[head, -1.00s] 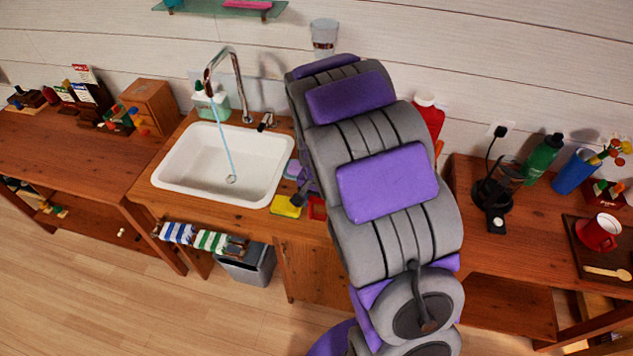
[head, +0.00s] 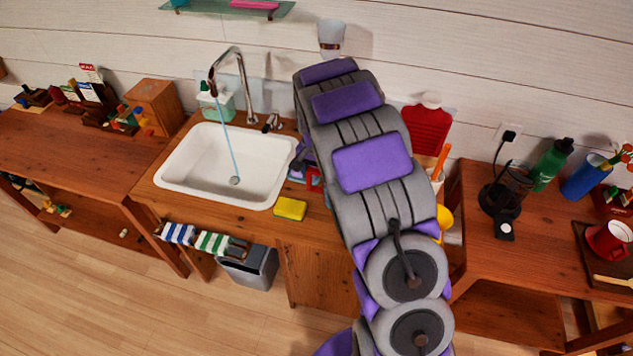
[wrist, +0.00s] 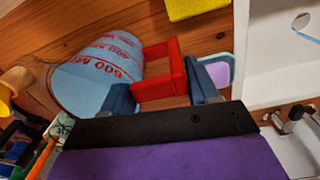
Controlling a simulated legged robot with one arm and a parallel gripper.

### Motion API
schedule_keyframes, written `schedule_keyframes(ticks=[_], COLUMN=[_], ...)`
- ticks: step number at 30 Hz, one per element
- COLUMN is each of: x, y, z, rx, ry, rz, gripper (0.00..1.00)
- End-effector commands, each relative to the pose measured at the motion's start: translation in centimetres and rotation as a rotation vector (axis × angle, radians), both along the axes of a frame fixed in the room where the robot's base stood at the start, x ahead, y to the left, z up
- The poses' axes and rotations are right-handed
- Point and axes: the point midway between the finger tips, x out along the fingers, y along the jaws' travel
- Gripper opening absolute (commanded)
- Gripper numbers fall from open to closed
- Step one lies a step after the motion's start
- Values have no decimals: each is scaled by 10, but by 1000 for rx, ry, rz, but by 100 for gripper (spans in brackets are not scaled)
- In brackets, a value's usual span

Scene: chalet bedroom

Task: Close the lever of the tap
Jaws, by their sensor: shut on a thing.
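The tap (head: 240,82) arches over the white sink (head: 172,184), and a thin blue stream runs from its spout into the basin. Its small metal lever (head: 272,122) sits to the right of the spout's base; metal tap parts (wrist: 298,114) also show at the right of the wrist view. In the wrist view my gripper (wrist: 163,86) is shut on the red handle of a measuring cup (wrist: 108,58) with red markings. In the head view my arm mostly hides the gripper and cup. The gripper is to the right of the sink, apart from the lever.
A yellow sponge (head: 290,209) lies on the counter at the sink's front right. A soap bottle (head: 216,102) stands behind the sink. A red container (head: 427,128) and a yellow item (head: 445,218) are right of my arm. Striped towels (head: 195,238) hang in front.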

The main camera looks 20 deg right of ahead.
Motion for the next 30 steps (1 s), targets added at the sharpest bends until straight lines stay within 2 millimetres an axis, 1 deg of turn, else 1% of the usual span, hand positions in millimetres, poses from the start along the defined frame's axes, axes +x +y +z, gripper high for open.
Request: schedule_keyframes(ticks=[1,6,8,18,19,26,27,30], x=[3,0,0,1,1,1,1,1], y=[-1,0,-1,0,0,0,0,0], z=[-3,-30,-35,-36,-36,-37,-37,-37], rx=[-1,0,0,-1,0,0,0,0], ry=[-2,5,4,1,1,1,1,1], rz=[0,0,0,1,0,0,0,0], gripper=[24,24,24,24,61,83,85,85])
